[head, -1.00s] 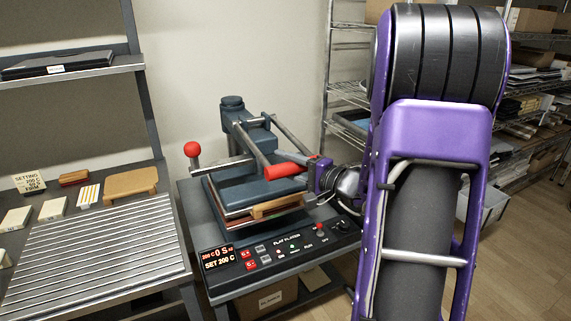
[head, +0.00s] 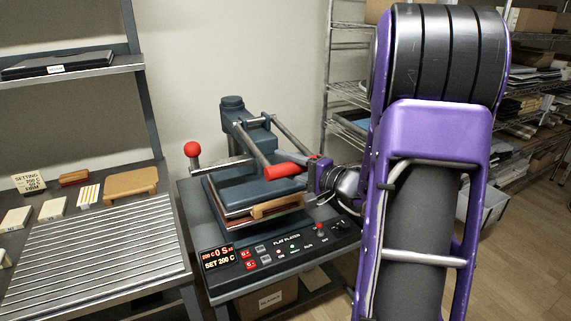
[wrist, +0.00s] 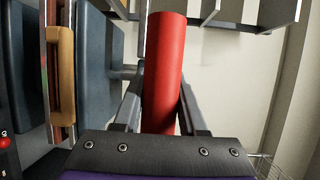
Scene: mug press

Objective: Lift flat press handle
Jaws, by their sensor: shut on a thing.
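The flat press (head: 262,191) stands on a metal bench, with its dark upper plate low over the lower plate. Its handle has a red grip (head: 284,171) in front of the press; in the wrist view the red grip (wrist: 164,75) runs up the middle between the fingers. My gripper (wrist: 160,105) is shut on the red grip, one finger on each side of it. In the head view my gripper (head: 312,172) reaches in from the right, and my arm hides part of what lies behind it.
A lever with a red ball (head: 192,149) stands at the press's left. A control panel (head: 283,248) with a lit display is at its front. A slatted table (head: 95,255) with pale blocks and a wooden stand (head: 131,181) is at the left. Wire shelves stand behind my arm.

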